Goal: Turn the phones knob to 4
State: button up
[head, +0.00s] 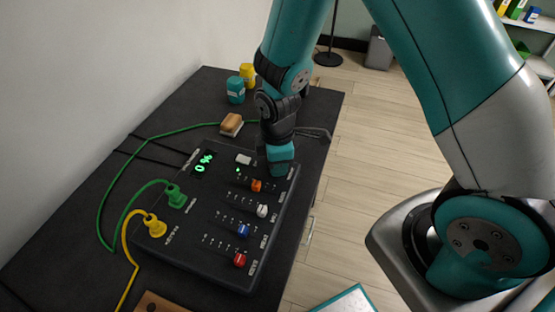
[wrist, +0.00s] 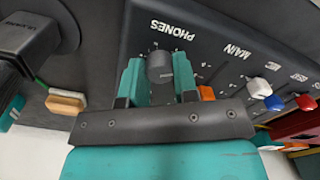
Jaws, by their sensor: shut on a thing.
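The phones knob (wrist: 160,67) is a dark grey round knob beside the "PHONES" lettering on the black mixer panel (head: 185,235). The wrist view shows it between the two teal fingers of my gripper (wrist: 158,80), which is shut on it. Numbers around the knob are small and partly covered by the fingers; I cannot tell which one it points to. In the head view my gripper (head: 280,163) is over the panel's far right corner and hides the knob. The panel's green display (head: 203,163) seems to show 0 and a percent sign.
Orange (head: 256,185), white (head: 262,211), blue (head: 243,231) and red (head: 239,260) sliders line the panel nearby. Green (head: 176,197) and yellow (head: 155,226) plugs with cables are on its left. A wooden-backed block (head: 231,124) and two small jars stand behind.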

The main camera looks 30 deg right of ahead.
jog(key=m, duration=0.4)
jog(key=shift+r+m+p, duration=0.1)
jog(key=shift+m+p, duration=0.2)
jog(key=shift+p, duration=0.05)
jog(key=m, duration=0.4)
jog(key=shift+m+p, duration=0.3)
jog(key=m, duration=0.4)
jog(key=shift+w+m+p, duration=0.1)
jog(key=shift+m+p, duration=0.35)
jog(key=shift+m, duration=1.65)
jog(key=o, duration=0.9)
